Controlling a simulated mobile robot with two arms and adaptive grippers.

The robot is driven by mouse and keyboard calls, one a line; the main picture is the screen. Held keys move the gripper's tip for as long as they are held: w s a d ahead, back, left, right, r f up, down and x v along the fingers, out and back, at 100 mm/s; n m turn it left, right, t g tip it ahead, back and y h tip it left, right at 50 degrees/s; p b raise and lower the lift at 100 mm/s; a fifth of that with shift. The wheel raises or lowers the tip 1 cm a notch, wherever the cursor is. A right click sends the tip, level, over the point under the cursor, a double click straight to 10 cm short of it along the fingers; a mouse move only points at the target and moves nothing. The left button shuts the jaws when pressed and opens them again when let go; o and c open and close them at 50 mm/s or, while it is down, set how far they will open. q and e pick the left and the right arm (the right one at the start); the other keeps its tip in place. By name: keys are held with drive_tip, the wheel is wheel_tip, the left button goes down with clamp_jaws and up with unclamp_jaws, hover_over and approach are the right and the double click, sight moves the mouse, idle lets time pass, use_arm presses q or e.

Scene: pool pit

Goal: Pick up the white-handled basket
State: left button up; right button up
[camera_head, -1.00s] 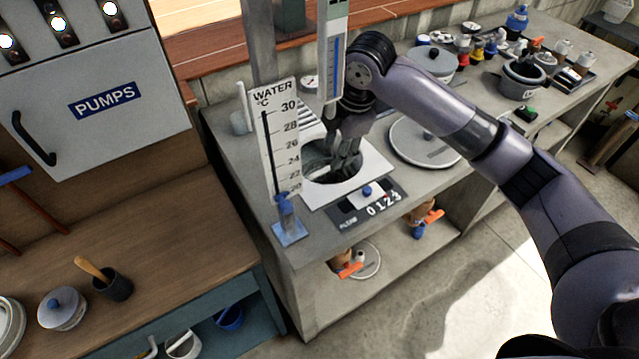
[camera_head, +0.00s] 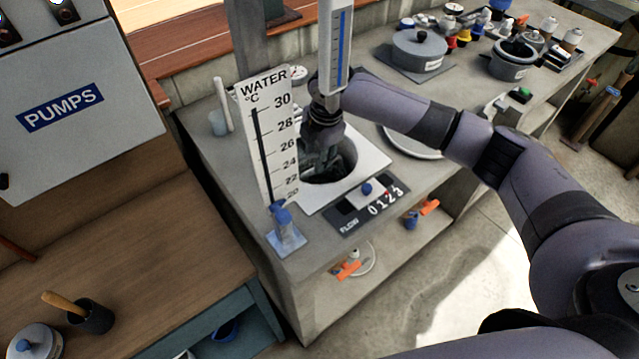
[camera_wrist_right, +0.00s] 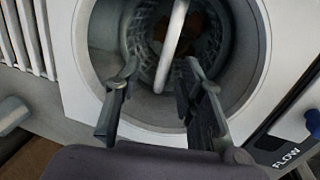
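The basket (camera_wrist_right: 207,45) sits down inside the round opening of the white plate, seen in the right wrist view. It is a grey mesh basket with something brownish inside. Its white handle (camera_wrist_right: 172,45) stands up across the middle. My right gripper (camera_wrist_right: 155,85) is open, its fingers on either side of the handle's lower part and apart from it. In the head view my right gripper (camera_head: 318,165) reaches down into the opening, and the basket is hidden there. My left gripper is not in view.
The white plate (camera_head: 365,160) surrounds the opening. The flow control panel (camera_head: 372,205) is in front. A grey pot (camera_head: 419,48) stands farther back.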

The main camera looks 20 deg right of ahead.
drive_tip(key=shift+f, duration=0.5)
drive_tip(key=f, duration=0.2)
drive_tip(key=f+p, duration=0.1)
drive_tip(key=f, duration=0.1)
drive_tip(key=shift+w+d+f, duration=0.15)
drive_tip(key=shift+w+f, duration=0.05)
drive_tip(key=shift+f, duration=0.2)
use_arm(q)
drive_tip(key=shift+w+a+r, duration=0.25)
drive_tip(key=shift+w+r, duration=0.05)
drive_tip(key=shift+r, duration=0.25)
use_arm(e)
drive_tip(key=shift+c, duration=0.5)
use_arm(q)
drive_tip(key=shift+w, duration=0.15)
use_arm(e)
clamp_jaws()
drive_tip(key=shift+w, duration=0.1)
